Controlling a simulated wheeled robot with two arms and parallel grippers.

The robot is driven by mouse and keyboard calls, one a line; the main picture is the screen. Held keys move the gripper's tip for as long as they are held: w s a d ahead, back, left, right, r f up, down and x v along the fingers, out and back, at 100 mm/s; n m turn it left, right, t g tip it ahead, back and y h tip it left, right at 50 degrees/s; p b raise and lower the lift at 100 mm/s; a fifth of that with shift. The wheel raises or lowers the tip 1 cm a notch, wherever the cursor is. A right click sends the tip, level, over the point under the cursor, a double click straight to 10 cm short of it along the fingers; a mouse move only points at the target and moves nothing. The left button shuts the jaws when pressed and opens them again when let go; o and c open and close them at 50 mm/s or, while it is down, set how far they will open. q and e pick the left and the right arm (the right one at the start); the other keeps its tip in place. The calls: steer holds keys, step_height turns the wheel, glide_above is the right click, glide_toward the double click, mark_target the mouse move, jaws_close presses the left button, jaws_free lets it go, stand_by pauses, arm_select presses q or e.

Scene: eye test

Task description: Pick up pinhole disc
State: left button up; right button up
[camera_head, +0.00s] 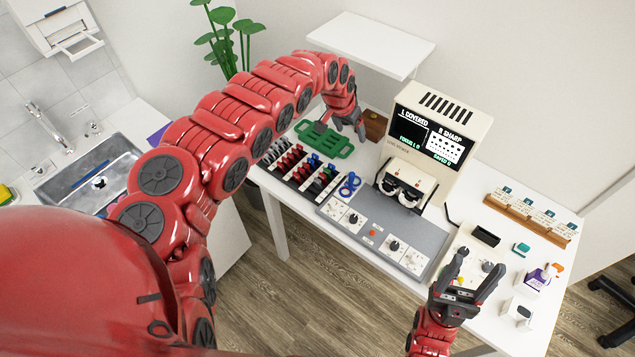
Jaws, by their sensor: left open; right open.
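I cannot single out the pinhole disc with certainty; small dark round parts (487,267) show on a pale panel by my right gripper, too small to identify. My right gripper (477,268) is open with its fingers pointing up the picture, over the right part of the white table (345,238). My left gripper (343,117) is at the table's far left, beside a green piece with cutouts (325,141). Its jaws are open, and I cannot tell whether it touches the green piece. My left arm hides part of the table's left side.
A vision tester (436,112) with a lit screen stands behind a grey control panel (430,236). A rack of coloured lens pieces (300,172) and blue rings (349,185) lie left. A shelf (372,42) overhangs.

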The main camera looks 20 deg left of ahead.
arm_select(q)
steer(key=s+a+r+g+y, duration=0.2)
steer(key=s+a+g, duration=0.1)
steer(key=s+a, duration=0.4)
glide_above(317, 180)
steer(key=f, duration=1)
steer(key=shift+w+d+f+p, duration=0.15)
steer(key=shift+d+p, duration=0.15)
steer(key=shift+p, duration=0.05)
steer(key=shift+w+a+f, duration=0.1)
steer(key=shift+f, duration=0.8)
steer(key=shift+f+p, duration=0.5)
steer(key=shift+p, duration=0.15)
step_height(317, 180, down, 3)
steer(key=shift+a+f, duration=0.15)
steer(key=shift+f, duration=0.45)
